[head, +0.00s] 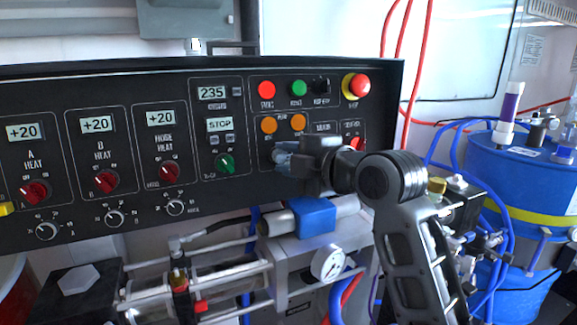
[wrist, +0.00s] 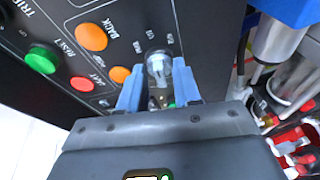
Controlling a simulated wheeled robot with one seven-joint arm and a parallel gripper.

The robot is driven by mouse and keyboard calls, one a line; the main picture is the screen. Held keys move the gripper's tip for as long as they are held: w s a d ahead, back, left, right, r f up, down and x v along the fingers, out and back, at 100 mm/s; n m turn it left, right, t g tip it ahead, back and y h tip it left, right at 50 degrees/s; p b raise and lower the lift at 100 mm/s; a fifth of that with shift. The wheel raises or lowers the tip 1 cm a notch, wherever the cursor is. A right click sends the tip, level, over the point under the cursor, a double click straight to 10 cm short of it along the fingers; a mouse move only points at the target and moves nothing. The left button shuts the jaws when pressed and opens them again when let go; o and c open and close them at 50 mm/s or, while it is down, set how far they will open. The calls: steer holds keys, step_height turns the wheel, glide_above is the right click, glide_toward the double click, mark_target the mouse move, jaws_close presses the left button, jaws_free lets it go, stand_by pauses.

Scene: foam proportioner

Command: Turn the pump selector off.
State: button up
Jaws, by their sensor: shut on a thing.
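The pump selector, a small pale grey knob (wrist: 158,66) on the black control panel (head: 190,235), shows in the wrist view with small white lettering around it. My gripper (head: 281,157) is at the panel below the two orange lamps, its blue fingers on either side of the knob and shut on it. In the head view my gripper hides the knob. The lettering is too small and blurred to tell the knob's setting for certain.
Orange lamps (head: 298,122) sit just above my gripper, and a green knob (head: 225,163) is to its left. A red emergency button (head: 359,86) is at upper right. Below are a pressure gauge (head: 329,264) and pump rods. A blue drum (head: 530,175) with hoses stands right.

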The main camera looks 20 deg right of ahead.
steer(key=shift+n, duration=0.5)
steer(key=o, duration=0.7)
steer(key=shift+c, duration=0.2)
steer(key=shift+s, duration=0.1)
steer(key=b+v, duration=0.1)
steer(key=v, duration=0.6)
steer(key=shift+s, duration=0.3)
steer(key=shift+d, duration=0.1)
